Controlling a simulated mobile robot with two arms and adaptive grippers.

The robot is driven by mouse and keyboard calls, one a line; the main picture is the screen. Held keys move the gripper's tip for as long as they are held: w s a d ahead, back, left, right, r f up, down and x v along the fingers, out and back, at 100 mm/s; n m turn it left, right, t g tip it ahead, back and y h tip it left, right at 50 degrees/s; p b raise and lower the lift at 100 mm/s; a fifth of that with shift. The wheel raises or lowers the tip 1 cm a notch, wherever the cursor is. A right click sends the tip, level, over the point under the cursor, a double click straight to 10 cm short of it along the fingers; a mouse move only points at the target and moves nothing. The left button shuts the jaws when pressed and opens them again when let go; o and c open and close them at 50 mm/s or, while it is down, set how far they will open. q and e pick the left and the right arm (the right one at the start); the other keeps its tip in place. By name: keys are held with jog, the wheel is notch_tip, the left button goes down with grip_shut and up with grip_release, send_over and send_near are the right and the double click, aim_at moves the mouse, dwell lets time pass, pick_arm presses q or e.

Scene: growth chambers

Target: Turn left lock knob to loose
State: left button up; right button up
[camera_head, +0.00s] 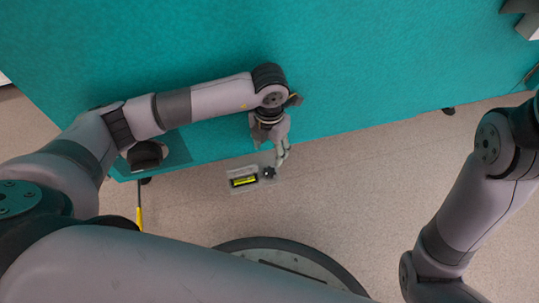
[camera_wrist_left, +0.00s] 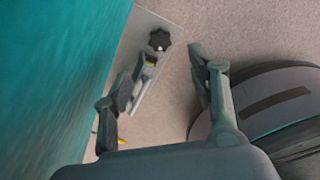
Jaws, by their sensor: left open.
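The lock knob (camera_head: 269,173) is small, dark and lobed. It sits at the right end of a light grey plate (camera_head: 232,186), low beside the teal chamber. In the left wrist view the black knob (camera_wrist_left: 159,40) stands on the plate (camera_wrist_left: 165,18), beyond the fingertips and nearer the left finger's line. My left gripper (camera_head: 281,155) points down just above and right of the knob in the head view. Its fingers (camera_wrist_left: 172,62) are spread with nothing between them, and they look apart from the knob. My right arm shows at the right, but its gripper is out of frame.
The large teal chamber wall (camera_head: 380,60) fills the back, close beside my left gripper. A yellow and black part (camera_head: 243,181) is on the plate left of the knob. A yellow-ended rod (camera_head: 139,218) stands at the left. The speckled floor (camera_head: 350,190) is clear on the right.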

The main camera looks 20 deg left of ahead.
pick_arm(q)
jog(key=shift+r, duration=0.3)
